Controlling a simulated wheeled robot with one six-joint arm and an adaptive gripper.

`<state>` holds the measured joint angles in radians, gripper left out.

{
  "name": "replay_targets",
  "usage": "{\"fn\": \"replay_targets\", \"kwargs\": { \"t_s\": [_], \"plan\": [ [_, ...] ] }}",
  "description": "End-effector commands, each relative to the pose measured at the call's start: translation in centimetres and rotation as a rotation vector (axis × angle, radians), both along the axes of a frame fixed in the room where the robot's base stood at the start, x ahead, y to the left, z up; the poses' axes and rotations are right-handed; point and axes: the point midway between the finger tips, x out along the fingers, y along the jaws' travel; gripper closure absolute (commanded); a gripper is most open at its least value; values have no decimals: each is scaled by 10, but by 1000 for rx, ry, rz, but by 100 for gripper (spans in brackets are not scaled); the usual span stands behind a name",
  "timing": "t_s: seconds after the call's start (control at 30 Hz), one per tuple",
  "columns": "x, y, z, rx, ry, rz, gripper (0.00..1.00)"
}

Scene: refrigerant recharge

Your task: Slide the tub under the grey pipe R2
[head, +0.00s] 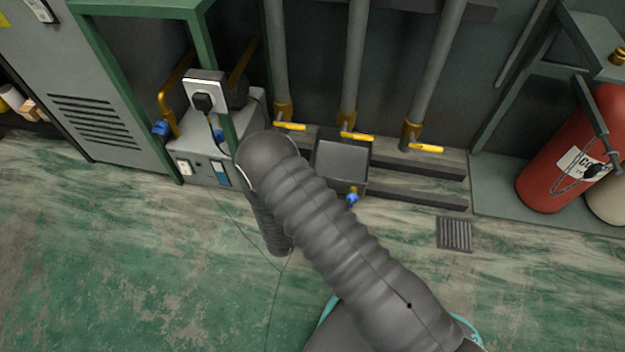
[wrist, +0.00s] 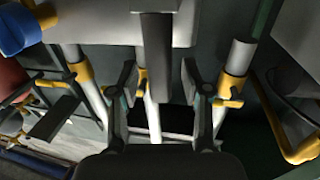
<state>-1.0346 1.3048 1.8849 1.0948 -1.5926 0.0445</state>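The dark grey square tub (head: 342,166) stands on the low rails in the head view, below the middle grey pipe (head: 354,70). A blue tap (head: 352,198) is at its front. In the upside-down wrist view, a light grey body (wrist: 100,28) with a blue part beside it looks like the tub. A dark upright bar (wrist: 157,50), seemingly its handle, lies between the fingers of my gripper (wrist: 158,82). Gaps show on both sides, so my gripper is open. My arm hides my gripper in the head view. I cannot read which pipe is R2.
The left pipe (head: 277,60) and right pipe (head: 438,65) have yellow valve levers too. A grey unit (head: 205,155) with a socket stands left of the tub. A red cylinder (head: 570,150) stands far right. A floor grate (head: 455,234) lies front right. The floor ahead is mostly clear.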

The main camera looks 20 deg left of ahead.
Motion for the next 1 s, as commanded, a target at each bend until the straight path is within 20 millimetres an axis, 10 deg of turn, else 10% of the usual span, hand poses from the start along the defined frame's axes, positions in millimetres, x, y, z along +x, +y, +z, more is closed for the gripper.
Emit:
{"fn": "replay_targets", "kwargs": {
  "t_s": [1.0],
  "plan": [
    [-118, 6, 0, -1, 0, -1, 52]
  ]
}}
